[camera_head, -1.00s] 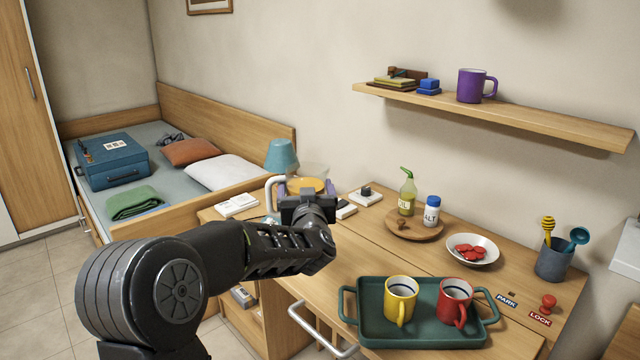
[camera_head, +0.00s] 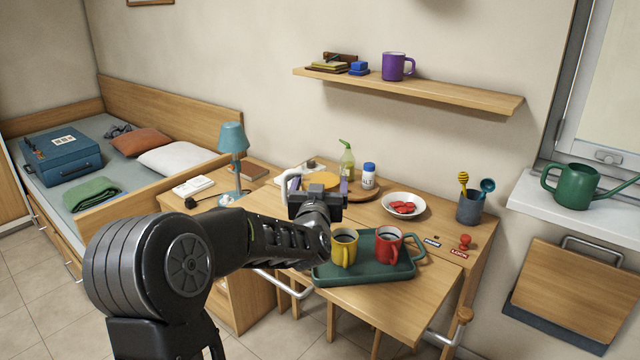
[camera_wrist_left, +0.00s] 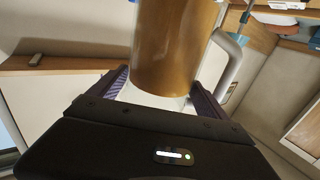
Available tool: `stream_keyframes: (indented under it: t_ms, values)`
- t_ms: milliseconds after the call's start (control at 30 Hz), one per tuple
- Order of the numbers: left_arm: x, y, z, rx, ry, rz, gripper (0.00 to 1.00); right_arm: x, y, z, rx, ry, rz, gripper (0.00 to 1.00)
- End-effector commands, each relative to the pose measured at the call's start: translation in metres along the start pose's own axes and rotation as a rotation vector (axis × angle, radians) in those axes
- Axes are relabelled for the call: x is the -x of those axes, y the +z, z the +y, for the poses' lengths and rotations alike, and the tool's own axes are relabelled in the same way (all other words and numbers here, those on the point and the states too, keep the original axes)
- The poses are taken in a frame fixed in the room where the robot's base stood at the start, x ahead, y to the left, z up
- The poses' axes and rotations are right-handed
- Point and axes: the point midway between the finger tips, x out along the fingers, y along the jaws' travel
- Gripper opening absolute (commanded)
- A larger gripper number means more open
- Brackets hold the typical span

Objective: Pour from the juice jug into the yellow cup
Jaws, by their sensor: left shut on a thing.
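The juice jug (camera_head: 322,181) is clear, with orange-brown juice and a pale handle (camera_head: 288,181). My left gripper (camera_head: 318,192) is shut on it and holds it beyond the tray; the gripper hides most of its body. In the left wrist view the jug (camera_wrist_left: 175,45) stands between the fingers, its handle to the right. The yellow cup (camera_head: 344,250) stands upright on the green tray (camera_head: 370,271), just below and right of the gripper in the head view. My right gripper is not in view.
A red cup (camera_head: 388,246) stands beside the yellow cup. Behind are a white bowl (camera_head: 403,206) of red pieces, a salt bottle (camera_head: 369,176) and a green-topped bottle (camera_head: 347,160). A teal lamp (camera_head: 232,145) stands left. The desk's front right is clear.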

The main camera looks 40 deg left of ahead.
Motion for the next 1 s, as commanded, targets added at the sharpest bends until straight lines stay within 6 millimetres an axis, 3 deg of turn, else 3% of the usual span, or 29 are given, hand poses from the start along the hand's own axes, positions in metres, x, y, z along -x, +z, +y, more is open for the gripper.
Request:
stream_keyframes:
  t_ms: [1000]
  values:
    - [-0.0001,0.0058,-0.0020,-0.061,-0.002,-0.003,0.15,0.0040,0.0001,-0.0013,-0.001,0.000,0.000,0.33]
